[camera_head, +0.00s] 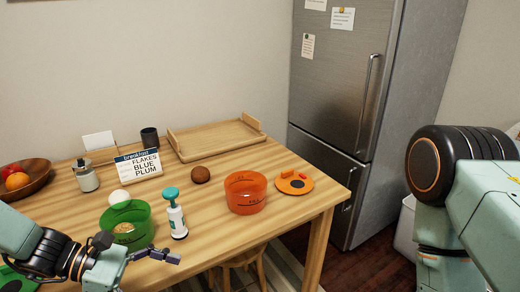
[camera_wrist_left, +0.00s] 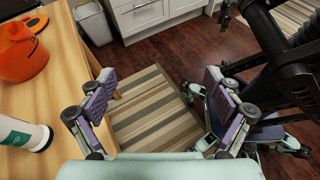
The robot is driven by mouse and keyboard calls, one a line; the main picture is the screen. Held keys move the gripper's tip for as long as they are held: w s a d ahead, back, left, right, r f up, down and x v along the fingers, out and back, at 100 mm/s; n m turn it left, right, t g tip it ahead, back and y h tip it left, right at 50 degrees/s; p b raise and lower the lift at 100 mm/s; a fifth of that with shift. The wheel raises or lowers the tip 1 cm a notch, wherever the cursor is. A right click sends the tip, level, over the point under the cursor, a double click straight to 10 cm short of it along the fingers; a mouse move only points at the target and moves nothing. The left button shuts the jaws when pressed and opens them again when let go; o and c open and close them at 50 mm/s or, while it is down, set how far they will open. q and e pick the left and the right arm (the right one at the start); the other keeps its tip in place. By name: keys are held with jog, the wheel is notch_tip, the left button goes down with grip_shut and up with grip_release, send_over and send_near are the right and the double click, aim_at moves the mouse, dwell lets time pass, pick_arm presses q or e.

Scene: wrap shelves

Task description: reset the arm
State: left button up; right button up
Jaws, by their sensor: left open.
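My left gripper (camera_head: 140,252) is at the table's front edge, in front of the green bowl (camera_head: 127,223), with its fingers spread and nothing between them. In the left wrist view the open left gripper (camera_wrist_left: 158,88) has the floor and rug beyond its fingers. My right arm comes in at the right edge of the head view; its gripper is not in view.
The table (camera_head: 238,160) holds a white bottle with a teal top (camera_head: 176,218), an orange bowl (camera_head: 246,197), an orange lid (camera_head: 293,186), a wooden tray (camera_head: 215,139) and a fruit bowl (camera_head: 38,182). A fridge (camera_head: 335,90) stands behind right. A striped rug (camera_wrist_left: 150,110) lies below.

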pick_arm(q)
jog(key=shift+w+a+r+n+t+y+b, duration=0.1)
jog(key=shift+w+n+t+y+b, duration=0.2)
jog(key=shift+n+t, duration=0.55)
jog(key=shift+w+r+n+t+y+b, duration=0.15)
jog(key=shift+w+n+t+b, duration=0.1)
jog(key=shift+n+t, duration=0.6)
jog(key=shift+w+a+r+n+t+y+b, duration=0.1)
jog(key=shift+w+n+t+y+b, duration=0.2)
jog(key=shift+n+t, duration=0.5)
jog(key=shift+f, duration=0.1)
